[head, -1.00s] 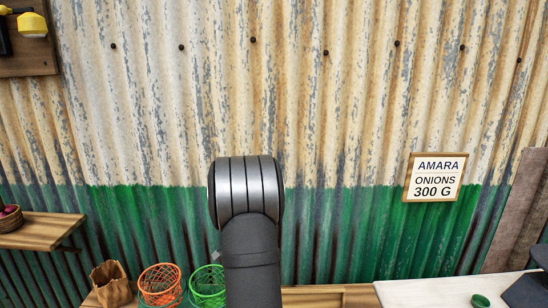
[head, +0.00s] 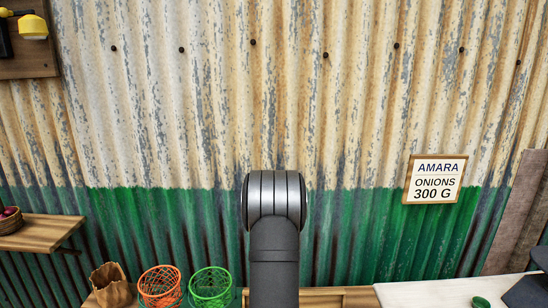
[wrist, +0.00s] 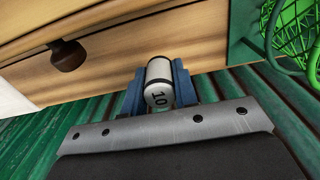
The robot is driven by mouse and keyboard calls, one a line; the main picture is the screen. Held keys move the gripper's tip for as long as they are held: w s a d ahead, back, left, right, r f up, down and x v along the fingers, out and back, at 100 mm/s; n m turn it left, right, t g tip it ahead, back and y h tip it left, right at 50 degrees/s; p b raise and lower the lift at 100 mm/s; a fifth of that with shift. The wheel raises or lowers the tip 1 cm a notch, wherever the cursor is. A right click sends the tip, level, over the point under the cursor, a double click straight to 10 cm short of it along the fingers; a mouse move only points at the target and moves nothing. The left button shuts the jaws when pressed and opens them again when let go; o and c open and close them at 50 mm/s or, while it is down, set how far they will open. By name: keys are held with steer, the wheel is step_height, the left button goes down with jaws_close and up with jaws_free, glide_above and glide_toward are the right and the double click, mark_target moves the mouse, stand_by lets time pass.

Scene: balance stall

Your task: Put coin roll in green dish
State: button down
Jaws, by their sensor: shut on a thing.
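My gripper (wrist: 158,90) is shut on the coin roll (wrist: 159,85), a short white cylinder with a dark band and the number 10. The roll sits between the blue fingers, in front of a wooden drawer front in the wrist view. The head view shows only my arm's back; the gripper and roll are hidden there. I cannot tell for sure which thing is the green dish. A small round green thing (head: 481,302) shows at the bottom right of the head view, cut off by the frame. A flat green surface (wrist: 242,50) shows at the wrist view's upper right.
A green wire basket (head: 210,286) and an orange one (head: 160,285) stand left of my arm, beside a brown paper bag (head: 110,286). The green basket also shows in the wrist view (wrist: 290,35). A wooden drawer with a round knob (wrist: 68,56) is close to my gripper. A white board (head: 430,291) lies right.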

steer(key=shift+r, duration=0.15)
stand_by(0.3)
step_height(320, 180, up, 12)
steer(key=s+a, duration=1.3)
steer(key=s, duration=0.1)
step_height(320, 180, down, 16)
steer(key=shift+r, duration=0.1)
steer(key=shift+f, duration=2.4)
steer(key=shift+f, duration=0.15)
steer(key=c, duration=1.4)
jaws_free()
steer(key=shift+c, duration=0.2)
